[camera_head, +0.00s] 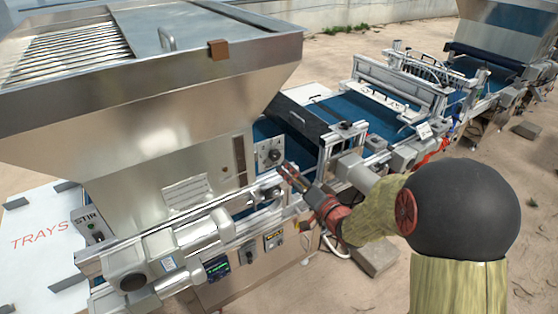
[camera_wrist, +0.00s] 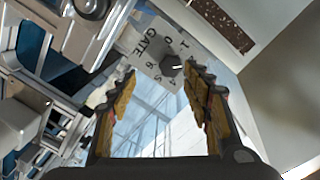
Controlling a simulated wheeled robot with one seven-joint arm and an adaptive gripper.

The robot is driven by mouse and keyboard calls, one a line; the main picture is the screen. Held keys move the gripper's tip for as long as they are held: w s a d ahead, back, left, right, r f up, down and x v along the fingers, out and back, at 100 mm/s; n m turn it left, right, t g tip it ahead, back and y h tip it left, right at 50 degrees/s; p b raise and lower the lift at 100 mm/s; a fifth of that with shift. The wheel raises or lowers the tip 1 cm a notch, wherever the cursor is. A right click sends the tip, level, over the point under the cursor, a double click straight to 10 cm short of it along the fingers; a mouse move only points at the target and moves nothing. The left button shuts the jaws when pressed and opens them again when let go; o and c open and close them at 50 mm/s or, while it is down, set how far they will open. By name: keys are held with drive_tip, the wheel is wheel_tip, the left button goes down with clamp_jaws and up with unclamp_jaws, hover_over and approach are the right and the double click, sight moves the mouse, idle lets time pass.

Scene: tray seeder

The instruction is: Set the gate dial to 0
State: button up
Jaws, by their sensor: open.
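The gate dial (camera_head: 274,154) is a dark round knob on a light plate on the machine's side, just right of the metal hopper body. In the wrist view the dark knob (camera_wrist: 171,66) sits on a plate lettered GATE, with digits around it. The number its pointer faces is too small to tell. My gripper (camera_head: 284,171) is in front of and just below the dial in the head view. In the wrist view its two yellow-padded fingers (camera_wrist: 168,80) are spread, with the knob between and beyond their tips. The gripper is empty; contact with the knob cannot be told.
The big metal hopper (camera_head: 150,120) stands at left, with a STIR panel (camera_head: 91,226) low on it. A metal rail and motor (camera_head: 150,262) run below the dial. Small control panels (camera_head: 247,252) sit under the rail. A blue conveyor (camera_head: 362,110) extends right.

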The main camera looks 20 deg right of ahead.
sight(277, 157)
drive_tip(key=shift+m+t+y, duration=0.3)
drive_tip(key=shift+m, duration=0.1)
drive_tip(key=x, duration=0.2)
drive_tip(key=r+x, duration=0.1)
drive_tip(key=x, duration=0.2)
drive_tip(key=b+x, duration=0.1)
drive_tip(key=x, duration=0.2)
drive_tip(key=shift+s+a+r, duration=0.1)
drive_tip(key=shift+a+r, duration=0.1)
drive_tip(key=shift+c, duration=0.4)
drive_tip(key=c, duration=1.1)
